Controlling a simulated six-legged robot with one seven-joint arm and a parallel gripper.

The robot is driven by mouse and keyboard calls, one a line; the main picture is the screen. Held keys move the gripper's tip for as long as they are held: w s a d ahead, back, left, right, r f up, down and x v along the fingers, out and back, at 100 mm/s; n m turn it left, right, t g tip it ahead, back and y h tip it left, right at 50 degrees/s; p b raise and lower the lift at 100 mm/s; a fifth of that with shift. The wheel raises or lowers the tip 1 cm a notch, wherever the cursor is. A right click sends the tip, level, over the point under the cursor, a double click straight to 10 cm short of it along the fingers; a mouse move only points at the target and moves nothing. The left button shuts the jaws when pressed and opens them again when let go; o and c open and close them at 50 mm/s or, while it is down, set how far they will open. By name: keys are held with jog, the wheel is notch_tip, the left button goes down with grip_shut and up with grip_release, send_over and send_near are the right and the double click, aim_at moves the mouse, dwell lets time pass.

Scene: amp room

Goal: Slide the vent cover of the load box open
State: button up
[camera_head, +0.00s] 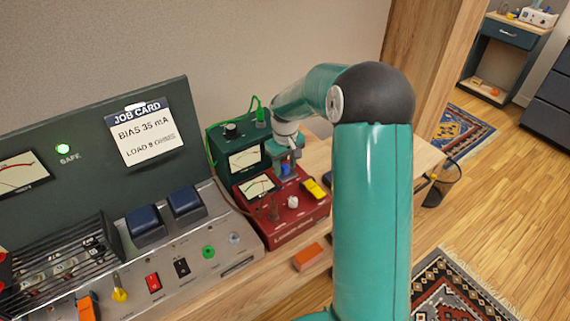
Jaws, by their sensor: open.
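The red box (283,228) stands on the wooden bench to the right of the big grey amp panel. Its front lettering is too small to read surely, but it seems to be the load box. It has a meter, a white knob (293,202) and a yellow part (314,188) at its right. My gripper (287,172) points down over the back of the red box, open. A small blue part shows at the fingertips; I cannot tell whether they touch it. I cannot make out the vent cover for certain; my arm and gripper hide part of the box top.
A green box (224,158) with a meter, black knob and green clip stands just behind the red box. An orange block (308,257) lies on the bench in front. The amp panel (170,262) with switches fills the left.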

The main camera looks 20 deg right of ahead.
jog(key=shift+c, duration=0.4)
grip_shut()
jog(key=shift+w+d, duration=0.2)
jog(key=shift+d, duration=0.8)
jog(key=shift+w+d, duration=0.2)
jog(key=shift+d, duration=0.75)
jog(key=shift+w+d, duration=0.2)
jog(key=shift+d, duration=0.8)
jog(key=shift+o, duration=0.4)
grip_release()
jog(key=shift+d, duration=0.1)
jog(key=shift+r, duration=0.1)
jog(key=shift+r, duration=0.35)
notch_tip(320, 180, up, 13)
